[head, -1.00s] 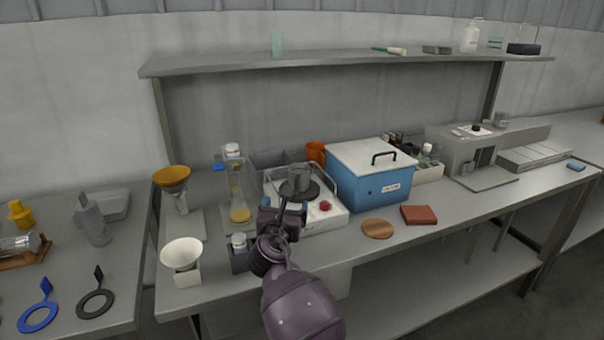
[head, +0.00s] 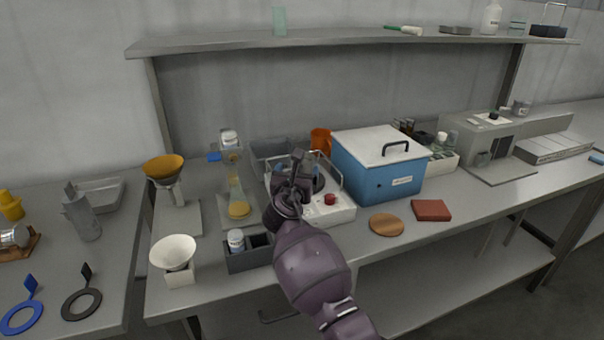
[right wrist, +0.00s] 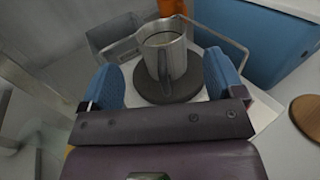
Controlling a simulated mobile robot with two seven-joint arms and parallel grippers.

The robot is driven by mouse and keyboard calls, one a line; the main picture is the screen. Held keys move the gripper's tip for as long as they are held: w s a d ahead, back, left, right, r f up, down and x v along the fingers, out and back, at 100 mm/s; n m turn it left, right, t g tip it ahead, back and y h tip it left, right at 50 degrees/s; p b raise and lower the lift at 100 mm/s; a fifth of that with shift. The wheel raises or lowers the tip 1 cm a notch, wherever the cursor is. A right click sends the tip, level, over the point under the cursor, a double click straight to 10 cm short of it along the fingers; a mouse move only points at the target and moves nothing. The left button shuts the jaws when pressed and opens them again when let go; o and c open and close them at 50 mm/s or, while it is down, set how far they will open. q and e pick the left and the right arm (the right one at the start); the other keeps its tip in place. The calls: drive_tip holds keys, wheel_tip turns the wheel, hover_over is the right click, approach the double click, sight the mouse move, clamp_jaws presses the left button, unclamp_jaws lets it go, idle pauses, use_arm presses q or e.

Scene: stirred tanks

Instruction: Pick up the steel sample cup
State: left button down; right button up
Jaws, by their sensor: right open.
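The steel sample cup (right wrist: 168,52) stands upright on a dark round plate (right wrist: 166,88) on the white hot-plate unit (head: 332,215). The cup appears just ahead of the fingertips, and I see no contact. In the head view my right gripper (head: 297,168) covers the cup. My left gripper is in neither view.
A wire rail (right wrist: 225,42) runs around the hot plate behind the cup. An orange container (head: 320,140) stands behind it and a blue box (head: 375,180) to its right.

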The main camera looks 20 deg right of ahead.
sight(301, 165)
drive_tip(key=x, duration=0.1)
drive_tip(key=b+x, duration=0.1)
drive_tip(key=x, duration=0.2)
drive_tip(key=shift+w+f, duration=0.15)
drive_tip(key=shift+f, duration=0.2)
drive_tip(key=shift+w+d+r, duration=0.2)
drive_tip(key=shift+w+d, duration=0.05)
drive_tip(key=shift+w, duration=0.1)
drive_tip(key=c, duration=1.3)
drive_tip(key=shift+c, duration=0.2)
